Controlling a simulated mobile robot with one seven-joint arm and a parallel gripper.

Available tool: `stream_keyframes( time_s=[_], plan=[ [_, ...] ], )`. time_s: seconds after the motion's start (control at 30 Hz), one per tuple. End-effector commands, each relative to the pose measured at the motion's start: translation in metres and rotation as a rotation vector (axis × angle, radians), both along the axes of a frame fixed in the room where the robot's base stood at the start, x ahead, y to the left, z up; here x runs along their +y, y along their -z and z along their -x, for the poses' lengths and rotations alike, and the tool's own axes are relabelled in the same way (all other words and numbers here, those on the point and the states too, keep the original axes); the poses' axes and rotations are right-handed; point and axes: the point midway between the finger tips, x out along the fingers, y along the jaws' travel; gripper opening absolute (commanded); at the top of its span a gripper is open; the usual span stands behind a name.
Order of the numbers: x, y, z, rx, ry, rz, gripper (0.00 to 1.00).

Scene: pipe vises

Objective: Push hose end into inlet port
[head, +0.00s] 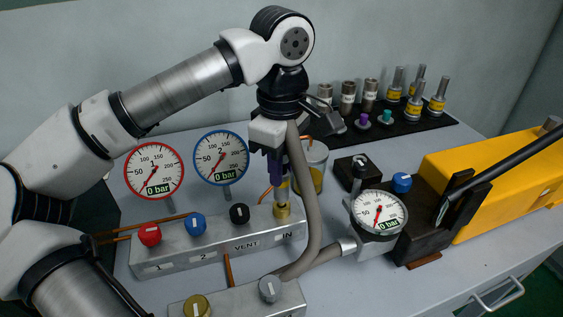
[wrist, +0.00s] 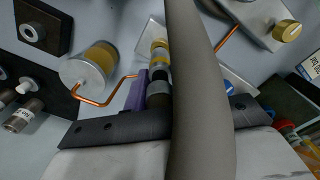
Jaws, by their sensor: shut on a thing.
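My gripper (head: 277,172) is shut on the end of the grey hose (head: 312,200), just above the brass inlet port (head: 283,211) marked IN on the manifold block (head: 220,243). The hose end points down over the port. I cannot tell whether its tip is inside the port or just touching it. In the wrist view the hose (wrist: 190,80) runs across the foreground and hides part of the scene. Purple finger pads of my gripper (wrist: 157,90) and a ringed fitting show beside it. The hose loops down to the gauge assembly (head: 378,213).
Two gauges (head: 154,173) (head: 221,157) stand behind the block and read 0 bar. Red (head: 149,234), blue (head: 191,224) and black (head: 239,213) knobs line the block. A yellow pump (head: 490,175) and a black mat of fittings (head: 400,131) lie to the right.

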Motion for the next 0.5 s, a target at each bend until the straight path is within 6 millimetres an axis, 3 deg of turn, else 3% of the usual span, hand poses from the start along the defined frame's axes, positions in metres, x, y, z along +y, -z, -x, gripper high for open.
stream_keyframes(
  time_s=[0.5],
  plan=[
    [0.000,0.014,0.000,0.000,0.000,0.000,0.00]
  ],
)
